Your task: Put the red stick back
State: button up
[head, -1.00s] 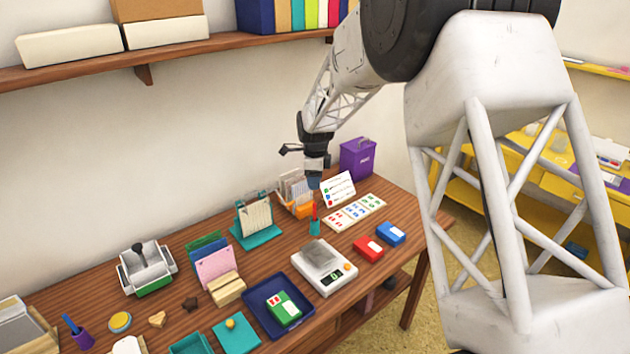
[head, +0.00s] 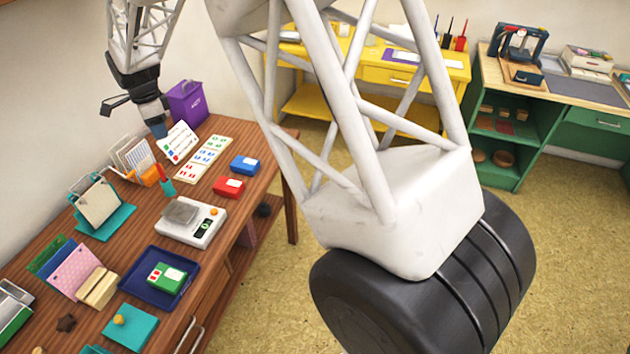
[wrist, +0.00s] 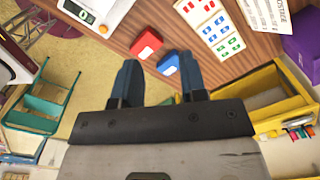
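A thin red stick (head: 161,172) stands in a small teal cup (head: 167,188) on the brown table, left of the stamped sheet. My gripper (head: 157,130) hangs in the air near the back of the table, beside the purple box in the picture. In the wrist view my gripper (wrist: 159,78) has its two blue fingers apart with nothing between them. The red inkpad (head: 229,187) and blue inkpad (head: 244,165) lie near the table's right edge; both also show in the wrist view. The red stick is not seen in the wrist view.
The stamped sheet (head: 203,158) lies flat. A white scale (head: 190,222) and a blue tray (head: 158,286) with a green inkpad lie nearer.

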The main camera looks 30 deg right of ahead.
jog(key=s+d+r+n, duration=0.3)
jog(key=s+d+r, duration=0.15)
jog(key=s, duration=0.25)
jog(key=s+d+r+n+t, duration=0.1)
jog(key=s+d+r+n, duration=0.1)
jog(key=s+d+r, duration=0.35)
jog(key=s+d+r+n, duration=0.3)
jog(key=s+d, duration=0.3)
jog(key=s, duration=0.3)
jog(key=s+d+f+n, duration=0.1)
jog(key=s+d+n, duration=0.3)
jog(key=s, duration=0.9)
jog(key=s+d+n+t, duration=0.1)
jog(key=s+d+n, duration=0.2)
jog(key=s, duration=0.9)
jog(key=shift+s+d+f+n, duration=0.35)
jog(key=shift+d+n, duration=0.05)
jog(key=shift+d, duration=0.1)
